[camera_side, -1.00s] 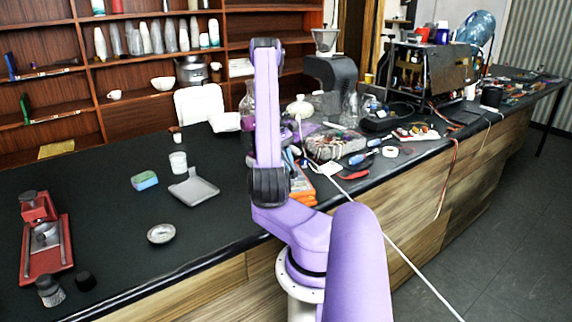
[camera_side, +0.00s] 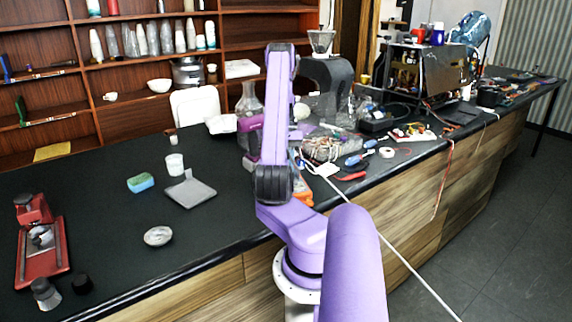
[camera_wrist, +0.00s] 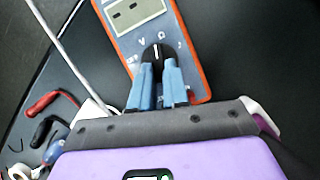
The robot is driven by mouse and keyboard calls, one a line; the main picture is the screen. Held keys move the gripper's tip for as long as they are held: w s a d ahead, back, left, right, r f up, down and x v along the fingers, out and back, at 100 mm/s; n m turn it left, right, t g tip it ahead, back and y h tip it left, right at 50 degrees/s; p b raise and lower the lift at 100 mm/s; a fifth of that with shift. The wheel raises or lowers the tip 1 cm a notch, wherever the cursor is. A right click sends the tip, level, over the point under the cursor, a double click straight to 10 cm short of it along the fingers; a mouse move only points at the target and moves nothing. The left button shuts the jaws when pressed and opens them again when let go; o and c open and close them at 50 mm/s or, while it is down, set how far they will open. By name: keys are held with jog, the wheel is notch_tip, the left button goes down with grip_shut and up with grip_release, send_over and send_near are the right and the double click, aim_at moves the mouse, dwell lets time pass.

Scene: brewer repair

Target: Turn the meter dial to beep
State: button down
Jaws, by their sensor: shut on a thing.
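The meter (camera_wrist: 193,55) is an orange-edged, grey-faced multimeter lying on the black counter in the wrist view. Its display (camera_wrist: 133,12) shows dashes. Its black dial (camera_wrist: 157,52) has a pale pointer mark between the printed V on the left and the ohm sign on the right. My gripper (camera_wrist: 158,72) has its blue fingers closed on the dial, one on each side. In the side view only an orange part of the meter (camera_side: 303,190) shows beside my arm; the dial and my fingertips are hidden there.
A white cable (camera_wrist: 68,45) runs past the meter's left side. Red and black leads (camera_wrist: 42,104) lie left of my gripper.

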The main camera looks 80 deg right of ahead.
jog(key=m+t, duration=0.1)
jog(key=m, duration=0.2)
jog(key=s+m+t, duration=0.1)
jog(key=m, duration=0.2)
jog(key=shift+t+h, duration=0.3)
jog(key=m, duration=0.1)
jog(key=m+t, duration=0.1)
jog(key=m, duration=0.1)
jog(key=m+h, duration=0.1)
jog(key=m, duration=0.1)
jog(key=shift+s+a, duration=0.25)
jog(key=shift+s, duration=0.1)
jog(key=shift+m+t, duration=0.3)
jog(key=c, duration=1.1)
grip_release()
jog(key=v, duration=1.7)
jog(key=shift+r, duration=0.2)
